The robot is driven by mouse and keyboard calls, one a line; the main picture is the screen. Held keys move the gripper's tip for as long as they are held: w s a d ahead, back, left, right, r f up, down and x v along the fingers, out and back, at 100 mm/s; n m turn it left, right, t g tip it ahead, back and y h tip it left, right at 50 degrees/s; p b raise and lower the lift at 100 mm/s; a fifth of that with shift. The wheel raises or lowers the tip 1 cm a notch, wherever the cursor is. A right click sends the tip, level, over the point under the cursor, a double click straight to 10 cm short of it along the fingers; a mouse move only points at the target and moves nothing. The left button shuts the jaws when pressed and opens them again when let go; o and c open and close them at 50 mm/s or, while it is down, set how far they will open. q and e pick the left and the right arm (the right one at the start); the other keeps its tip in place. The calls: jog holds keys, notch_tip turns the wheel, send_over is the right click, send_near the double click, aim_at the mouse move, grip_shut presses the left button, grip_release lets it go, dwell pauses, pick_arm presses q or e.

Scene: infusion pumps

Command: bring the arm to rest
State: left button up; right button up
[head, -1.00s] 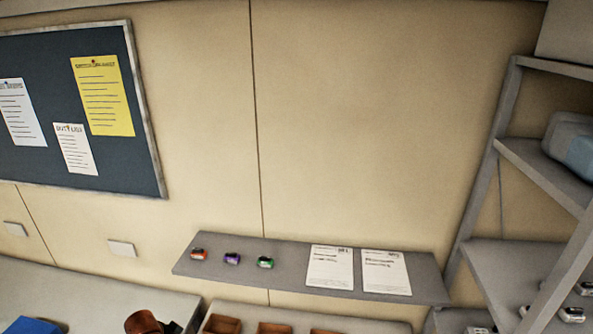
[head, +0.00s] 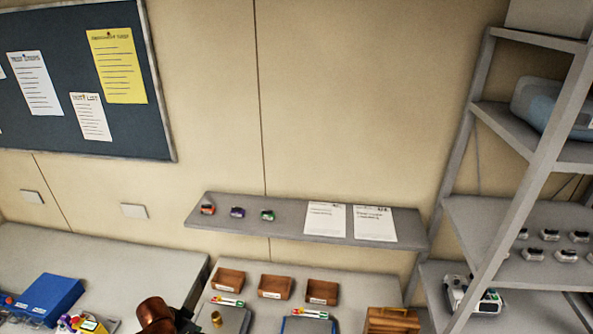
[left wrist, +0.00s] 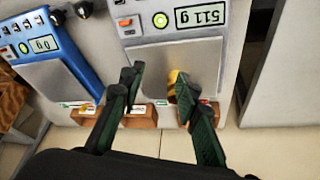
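My left gripper (left wrist: 157,80) is open in the left wrist view, its two dark green fingers apart. A brass weight (left wrist: 171,84) shows beside the right-hand fingertip, which partly covers it; I cannot tell whether they touch. The weight stands on the plate of a grey scale (left wrist: 203,57) whose display reads 511 g. In the head view the weight (head: 216,319) is on the same scale (head: 235,317) at the bottom edge. I cannot make out the left gripper's fingers in the head view. My right gripper is in neither current view.
A blue-framed scale (left wrist: 62,75) reading 0 g stands beside the grey one. Wooden bins (head: 273,287) line the bench behind. A blue box (head: 48,298) is at left. A wall shelf (head: 290,226) holds small coloured items and papers. A metal rack (head: 500,215) stands at right.

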pick_arm(q)
jog(key=s+d+f+h, duration=0.1)
jog(key=s+d+f, duration=0.4)
jog(key=s+d, duration=0.6)
jog(key=s+a+n+y, duration=0.2)
jog(key=s+a+n, duration=0.1)
jog(key=s+a, duration=0.55)
jog(key=s+a+n+y, duration=0.35)
jog(key=s+a, duration=0.25)
jog(key=s, duration=0.5)
notch_tip(320, 180, down, 38)
jog(key=s+d+g+h+b, duration=0.1)
jog(key=s+d+b, duration=0.1)
jog(key=b, duration=0.7)
jog(key=s+f+g+b, duration=0.1)
jog(key=s+f+b, duration=0.2)
jog(key=s+f, duration=0.6)
jog(key=s+f+m+b, duration=0.1)
jog(key=s+f+b, duration=0.3)
jog(key=s+f, duration=0.6)
notch_tip(320, 180, down, 7)
jog(key=shift+s+a+r+g, duration=0.15)
jog(key=shift+s+a+g, duration=0.15)
jog(key=shift+g, duration=0.1)
pick_arm(e)
notch_tip(320, 180, down, 16)
jog(key=s, duration=0.1)
jog(key=shift+s, duration=0.35)
pick_arm(q)
jog(key=shift+h, duration=0.25)
